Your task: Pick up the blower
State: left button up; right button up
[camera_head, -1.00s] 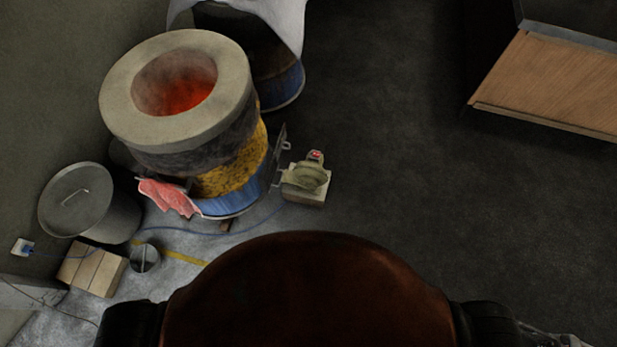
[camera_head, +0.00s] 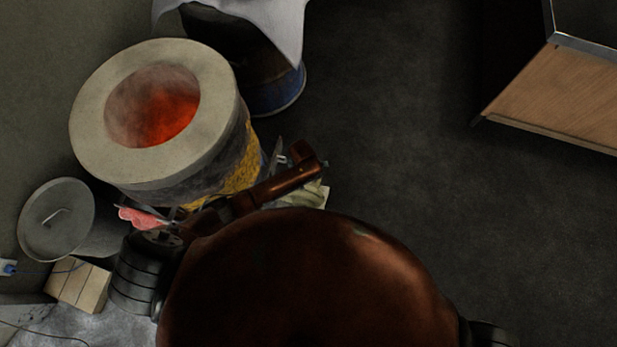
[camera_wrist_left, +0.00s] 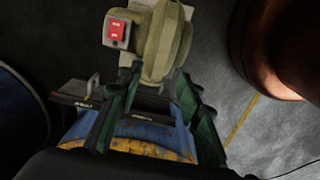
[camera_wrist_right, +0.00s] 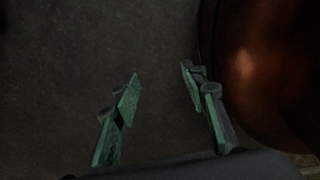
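The blower (camera_wrist_left: 165,40) is a beige-green rounded housing with a red switch, at the top of the left wrist view. In the head view only a pale part of it (camera_head: 318,194) shows beside the barrel oven (camera_head: 235,170); my left arm covers most of it. My left gripper (camera_wrist_left: 156,82) is open, with its two green fingers pointing toward the blower's lower part. The blower appears just beyond the fingertips; contact cannot be told. My right gripper (camera_wrist_right: 160,74) is open and empty above the dark floor.
The oven's top glows red (camera_head: 155,105). A pink cloth (camera_head: 140,217) hangs at its side. A blue barrel (camera_head: 275,90) is behind, a wooden cabinet (camera_head: 560,95) at upper right. Middle-right floor is clear.

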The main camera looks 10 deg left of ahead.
aim_at(303, 193)
pick_arm(q)
jog(key=shift+w+f, duration=0.1)
jog(key=shift+f, duration=0.3)
jog(key=f, duration=0.1)
jog(key=b, duration=0.1)
jog(key=f, duration=0.1)
jog(key=shift+a+f+b, duration=0.25)
jog(key=shift+f+b, duration=0.1)
jog(key=f, duration=0.1)
jog(key=f+b, duration=0.2)
jog(key=shift+a+f, duration=0.25)
jog(key=shift+f, duration=0.3)
pick_arm(e)
jog(key=f, duration=0.1)
jog(key=s+f, duration=0.2)
jog(key=shift+s+a+f, duration=0.1)
jog(key=shift+a+f, duration=0.15)
jog(key=shift+f, duration=0.1)
pick_arm(q)
grip_shut()
pick_arm(e)
jog(key=shift+s+d, duration=0.15)
jog(key=shift+s, duration=0.05)
jog(key=shift+d, duration=0.1)
pick_arm(q)
jog(key=shift+w+d+r, duration=0.15)
jog(key=shift+d+r, duration=0.05)
jog(key=shift+r, duration=0.05)
